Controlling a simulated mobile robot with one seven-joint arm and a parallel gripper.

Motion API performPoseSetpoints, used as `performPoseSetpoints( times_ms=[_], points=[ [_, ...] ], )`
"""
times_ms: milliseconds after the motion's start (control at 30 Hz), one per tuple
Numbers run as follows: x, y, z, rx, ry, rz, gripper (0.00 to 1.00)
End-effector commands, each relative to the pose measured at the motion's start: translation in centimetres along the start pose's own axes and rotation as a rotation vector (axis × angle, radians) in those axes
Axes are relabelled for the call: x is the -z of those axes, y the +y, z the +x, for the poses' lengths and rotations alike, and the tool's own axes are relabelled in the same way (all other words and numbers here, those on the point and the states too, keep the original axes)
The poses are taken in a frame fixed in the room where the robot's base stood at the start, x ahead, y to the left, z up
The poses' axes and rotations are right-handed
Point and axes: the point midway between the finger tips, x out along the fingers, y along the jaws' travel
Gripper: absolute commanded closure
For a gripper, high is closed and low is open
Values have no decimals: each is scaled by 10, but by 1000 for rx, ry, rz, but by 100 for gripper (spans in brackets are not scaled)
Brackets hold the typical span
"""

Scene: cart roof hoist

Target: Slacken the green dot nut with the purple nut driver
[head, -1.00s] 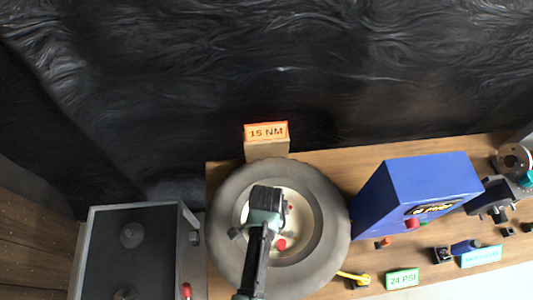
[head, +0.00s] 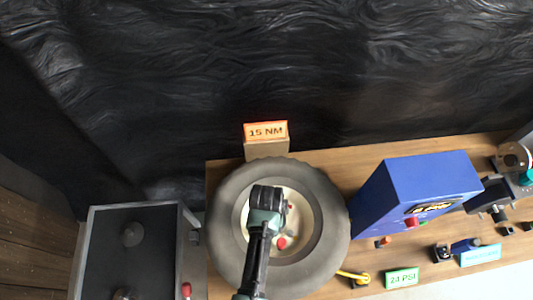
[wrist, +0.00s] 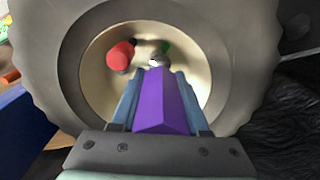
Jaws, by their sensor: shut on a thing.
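The purple nut driver (wrist: 163,100) lies between the blue fingers of my gripper (wrist: 160,85) in the wrist view. Its far end meets a grey metal nut (wrist: 157,62) on the cream wheel hub, but I cannot tell whether it is seated. A green dot (wrist: 166,47) shows just beyond that nut. In the head view my gripper (head: 268,200) is over the hub of the grey tyred wheel (head: 232,190). It hides the driver and the green dot there.
A red knob-like piece (wrist: 120,55) stands on the hub, left of the driver. A blue box (head: 415,185) stands right of the wheel, and a "15 NM" sign (head: 266,131) behind it. A dark grey tray (head: 135,250) is at the left.

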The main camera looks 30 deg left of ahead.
Motion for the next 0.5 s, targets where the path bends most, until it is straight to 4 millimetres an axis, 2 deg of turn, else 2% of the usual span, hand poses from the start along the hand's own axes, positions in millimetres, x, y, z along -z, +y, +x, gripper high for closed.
performPoseSetpoints(
  times_ms=[500],
  points=[
    [1,0,-1,0,1,-421,100]
  ],
)
